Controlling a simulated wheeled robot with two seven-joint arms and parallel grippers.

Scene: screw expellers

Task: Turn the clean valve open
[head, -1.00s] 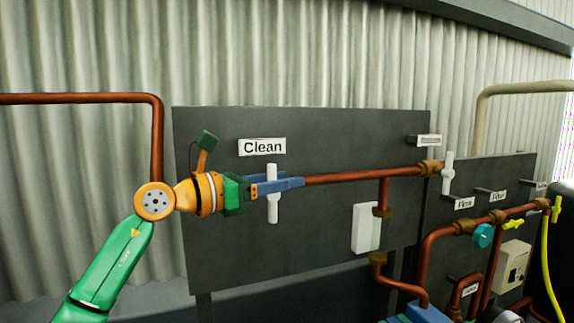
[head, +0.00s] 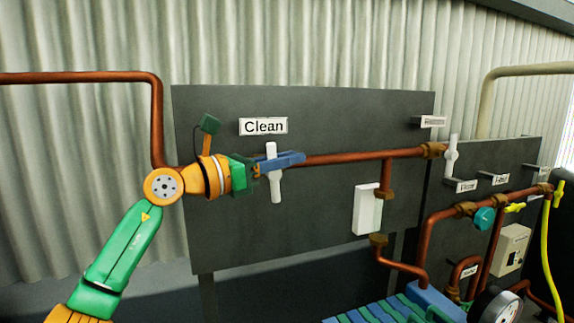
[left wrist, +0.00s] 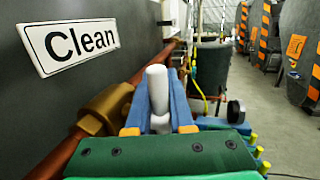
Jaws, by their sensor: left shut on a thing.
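The clean valve's white handle (head: 276,187) stands nearly upright under the "Clean" sign (head: 263,126), leaning slightly. It crosses the copper pipe on the dark panel. My left gripper (head: 284,162) reaches in from the left and is shut on the handle, its blue fingers around the upper part. In the left wrist view the white handle (left wrist: 158,90) rises between the two blue fingers (left wrist: 158,112). The brass valve body (left wrist: 105,108) is just left of them. The handle's lower part is hidden there. My right gripper is not in view.
A copper pipe (head: 350,156) runs right along the panel (head: 320,235) to another white-handled valve (head: 451,155). A white box (head: 367,208) hangs below the pipe. Teal and yellow valves, pipes and a gauge (head: 497,305) crowd the lower right.

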